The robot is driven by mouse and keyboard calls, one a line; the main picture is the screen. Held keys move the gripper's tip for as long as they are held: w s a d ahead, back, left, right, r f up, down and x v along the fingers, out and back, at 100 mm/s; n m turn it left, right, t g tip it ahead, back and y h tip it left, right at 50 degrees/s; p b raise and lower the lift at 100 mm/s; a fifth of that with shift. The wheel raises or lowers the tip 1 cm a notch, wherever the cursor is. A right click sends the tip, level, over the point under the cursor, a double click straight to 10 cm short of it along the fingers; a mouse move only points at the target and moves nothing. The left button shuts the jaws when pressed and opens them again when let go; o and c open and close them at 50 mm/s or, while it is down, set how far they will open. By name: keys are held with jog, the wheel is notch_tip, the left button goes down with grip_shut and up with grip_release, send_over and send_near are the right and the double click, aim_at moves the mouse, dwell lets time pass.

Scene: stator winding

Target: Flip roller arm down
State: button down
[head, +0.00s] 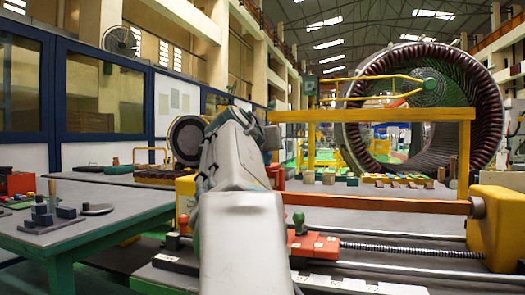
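My arm stretches forward through the middle of the head view, and its far end covers what lies behind it. My gripper cannot be made out behind the arm links. A long orange-red roller bar (375,203) runs level to the right of my arm, from behind the arm to a yellow block (497,228) at the right edge. I cannot tell for sure which part is the roller arm. A red carriage with a knob (312,247) sits below the bar, next to a threaded rod (410,248). A second yellow block (185,200) shows just left of my arm.
A grey table with a green frame (85,232) stands at the left, with small dark blocks (52,215) on it. A large stator ring (410,105) stands at the back right behind a yellow frame (370,115). Several coloured blocks (395,180) lie on the far bench.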

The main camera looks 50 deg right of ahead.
jog(key=shift+a+f, duration=0.1)
jog(key=shift+f, duration=0.45)
jog(key=shift+w, duration=0.1)
jog(key=r+p, duration=0.2)
jog(key=r, duration=0.1)
jog(key=r+p, duration=0.2)
jog(key=shift+w+d+r, duration=0.25)
jog(key=shift+d, duration=0.05)
jog(key=s+a+f+b, duration=0.1)
jog(key=s+a, duration=0.3)
jog(key=a, duration=0.5)
jog(key=shift+f, duration=0.25)
jog(key=shift+s, duration=0.1)
